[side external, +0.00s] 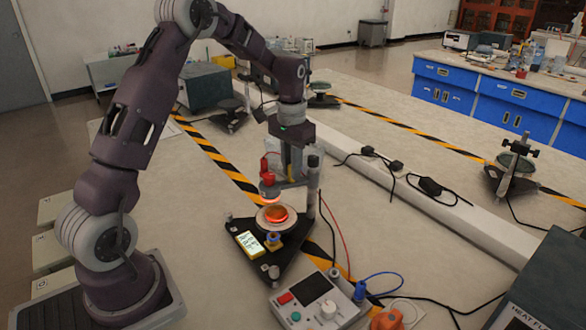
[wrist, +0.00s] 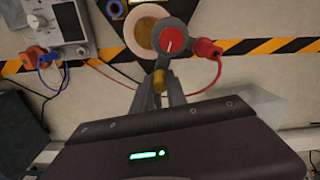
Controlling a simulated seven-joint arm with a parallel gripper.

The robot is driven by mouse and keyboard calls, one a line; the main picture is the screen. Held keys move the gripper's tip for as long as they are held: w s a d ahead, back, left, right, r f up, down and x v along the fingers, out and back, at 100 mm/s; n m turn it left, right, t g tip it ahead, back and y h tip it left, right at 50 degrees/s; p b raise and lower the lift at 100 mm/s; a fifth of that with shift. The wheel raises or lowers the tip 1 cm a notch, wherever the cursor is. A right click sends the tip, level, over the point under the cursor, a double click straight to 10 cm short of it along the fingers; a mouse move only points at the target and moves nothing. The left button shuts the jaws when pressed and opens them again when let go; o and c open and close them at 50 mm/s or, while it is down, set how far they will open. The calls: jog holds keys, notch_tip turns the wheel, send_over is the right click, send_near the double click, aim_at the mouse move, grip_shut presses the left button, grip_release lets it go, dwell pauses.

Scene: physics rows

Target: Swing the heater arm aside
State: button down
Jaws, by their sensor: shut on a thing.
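The heater arm (side external: 290,184) is a grey bar reaching from an upright post (side external: 313,185) to a round heater head (side external: 268,190) with a red knob. In the wrist view the heater head (wrist: 171,41) partly overlaps a pale-rimmed, brownish disc (wrist: 144,32). The disc (side external: 277,213) glows orange on the black triangular base (side external: 292,258), below the head. My gripper (side external: 287,172) is down at the heater arm. In the wrist view its fingers (wrist: 164,86) are closed around a small brass-coloured piece beside the head; the exact grip is partly hidden.
A red plug (wrist: 207,48) and its cable run from the heater head. A control box (side external: 318,300) with knobs and cables stands in front, beside an orange object (side external: 386,319). A long pale rail (side external: 400,185) lies behind. Bare bench (side external: 370,240) is free right of the base.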

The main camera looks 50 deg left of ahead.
jog(key=shift+w+a+r+m, duration=0.1)
jog(key=shift+w+a+m, duration=0.55)
jog(key=shift+m, duration=1.15)
jog(key=shift+w+a+f+m, duration=0.1)
jog(key=shift+w+a+m, duration=0.55)
jog(key=shift+m, duration=1.15)
jog(key=shift+w+a+r+m, duration=0.1)
jog(key=shift+w+a+m, duration=0.5)
jog(key=shift+m, duration=1.2)
jog(key=shift+w+m, duration=0.2)
jog(key=shift+m, duration=0.2)
jog(key=c, duration=1.3)
grip_release()
notch_tip(320, 180, up, 7)
